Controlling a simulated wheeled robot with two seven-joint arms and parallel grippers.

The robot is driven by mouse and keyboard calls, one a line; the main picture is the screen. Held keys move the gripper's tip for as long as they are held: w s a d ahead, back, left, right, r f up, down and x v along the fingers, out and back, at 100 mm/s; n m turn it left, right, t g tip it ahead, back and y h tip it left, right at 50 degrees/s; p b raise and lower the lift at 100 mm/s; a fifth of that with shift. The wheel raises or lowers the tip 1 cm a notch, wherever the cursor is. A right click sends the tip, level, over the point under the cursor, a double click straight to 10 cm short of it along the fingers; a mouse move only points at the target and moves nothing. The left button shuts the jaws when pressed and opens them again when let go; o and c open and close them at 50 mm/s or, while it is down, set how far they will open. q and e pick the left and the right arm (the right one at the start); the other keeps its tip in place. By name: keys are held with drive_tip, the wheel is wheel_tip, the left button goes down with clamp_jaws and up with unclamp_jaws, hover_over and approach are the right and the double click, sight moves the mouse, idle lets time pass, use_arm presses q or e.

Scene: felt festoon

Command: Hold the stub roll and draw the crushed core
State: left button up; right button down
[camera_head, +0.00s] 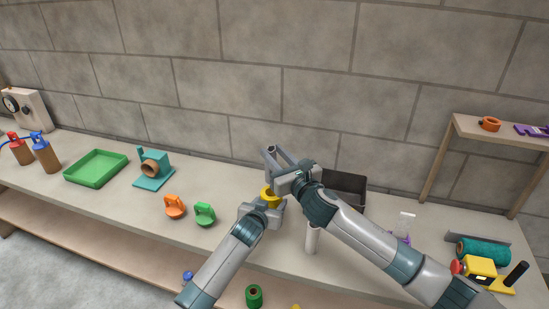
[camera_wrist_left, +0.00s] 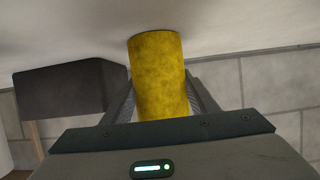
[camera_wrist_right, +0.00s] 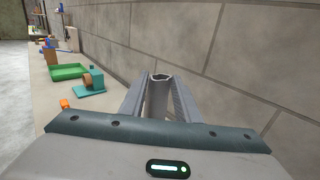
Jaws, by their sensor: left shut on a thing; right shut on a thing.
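The stub roll, a yellow felt cylinder (camera_head: 268,192), is upright above the front of the bench in the head view. My left gripper (camera_head: 265,203) is shut around it; the roll (camera_wrist_left: 160,75) also fills the jaws in the left wrist view. My right gripper (camera_head: 275,158) is just above the roll and shut on the core, a grey tube (camera_wrist_right: 157,97) with a ragged, dented top end in the right wrist view. The right gripper covers most of the core in the head view, so I cannot tell whether its lower end is still inside the roll.
A dark open bin (camera_head: 346,187) stands behind my right arm. A white cylinder (camera_head: 312,239) stands at the front. Orange (camera_head: 175,206) and green (camera_head: 205,214) pieces, a teal dispenser (camera_head: 153,175) and a green tray (camera_head: 95,167) lie left. A raised shelf (camera_head: 500,135) is at right.

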use_arm(q)
drive_tip(key=o, duration=1.3)
drive_tip(key=shift+s, duration=0.15)
drive_tip(key=v, duration=1.1)
drive_tip(key=shift+s+a+r, duration=0.15)
drive_tip(key=shift+s, duration=0.15)
drive_tip(key=shift+s, duration=0.1)
